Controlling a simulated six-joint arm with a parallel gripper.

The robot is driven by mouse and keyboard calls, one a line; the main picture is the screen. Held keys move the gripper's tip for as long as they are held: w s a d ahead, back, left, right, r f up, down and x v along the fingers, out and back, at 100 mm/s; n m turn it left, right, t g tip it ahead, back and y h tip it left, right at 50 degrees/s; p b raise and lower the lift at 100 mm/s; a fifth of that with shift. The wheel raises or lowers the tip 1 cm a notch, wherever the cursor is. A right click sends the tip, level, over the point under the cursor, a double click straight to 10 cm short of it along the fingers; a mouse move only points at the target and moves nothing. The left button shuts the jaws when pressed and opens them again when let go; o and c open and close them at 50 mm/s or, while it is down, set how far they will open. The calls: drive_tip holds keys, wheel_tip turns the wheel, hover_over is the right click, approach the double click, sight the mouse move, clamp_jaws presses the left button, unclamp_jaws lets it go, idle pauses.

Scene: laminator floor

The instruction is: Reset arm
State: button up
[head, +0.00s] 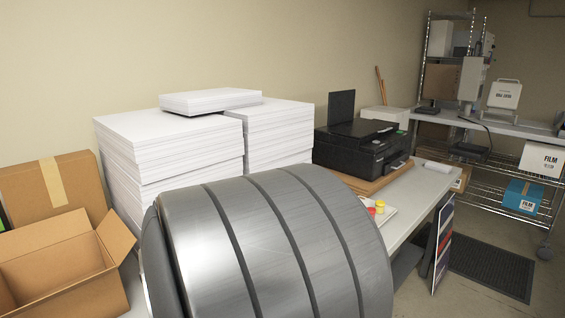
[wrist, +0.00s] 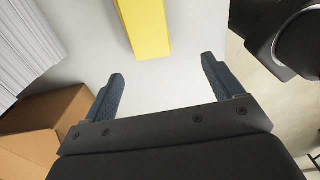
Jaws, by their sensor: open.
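My gripper (wrist: 160,78) shows in the wrist view, with its two dark blue fingers spread wide apart. It is open, and nothing is between the fingers. A yellow block-like object (wrist: 145,28) lies on the pale table top (wrist: 85,35) beyond the fingertips, and its upper end is cut off by the frame. In the head view a large grey ribbed metal cylinder (head: 265,240) fills the lower middle. My gripper does not show in the head view.
Paper stacks (head: 170,150) stand behind the cylinder, with an open cardboard box (head: 60,265) at left. A black printer (head: 355,150) and a tray (head: 388,218) with small red and yellow items are at right. A wire shelf (head: 500,165) stands farther back.

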drive_tip(key=s, duration=0.1)
drive_tip(key=s+f, duration=0.1)
drive_tip(key=s, duration=0.1)
drive_tip(key=s+a, duration=0.1)
drive_tip(key=shift+s+a+f, duration=0.1)
drive_tip(key=shift+s+f, duration=0.15)
drive_tip(key=shift+f, duration=0.1)
